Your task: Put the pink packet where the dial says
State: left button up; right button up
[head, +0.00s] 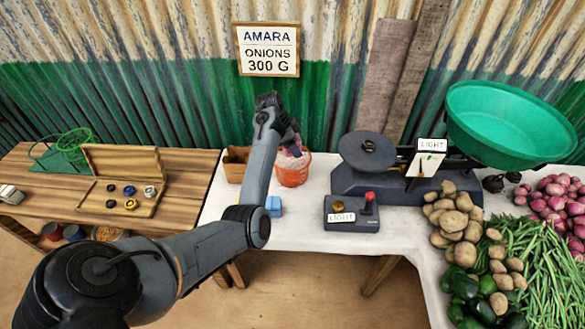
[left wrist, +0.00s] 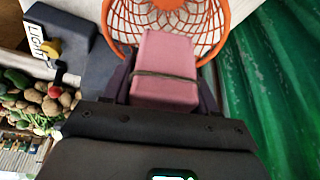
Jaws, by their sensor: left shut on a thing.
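My left gripper (head: 292,148) is shut on the pink packet (left wrist: 165,68), which has a dark band around it. In the left wrist view the packet is between the fingers, in front of the orange basket (left wrist: 112,30) with its netted inside. In the head view the gripper is over the orange basket (head: 292,175) and hides most of the packet. I cannot tell whether the packet touches the basket. The scale (head: 405,183) has a white dial card (head: 425,166) and a sign reading LIGHT (head: 432,144). My right gripper is not in view.
A brown container (head: 235,166) stands left of the basket, partly behind my arm. A control box (head: 352,224) labelled LIGHT has a yellow knob and red button. A large green pan (head: 510,118), potatoes (head: 455,215), onions and beans fill the right.

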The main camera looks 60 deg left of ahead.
pick_arm(q)
notch_tip(320, 180, down, 3)
jog(key=shift+d+r, duration=0.1)
notch_tip(320, 180, down, 5)
jog(key=shift+r+b, duration=0.1)
jog(key=shift+b, duration=0.65)
jog(key=shift+f, duration=0.6)
jog(key=o, duration=0.9)
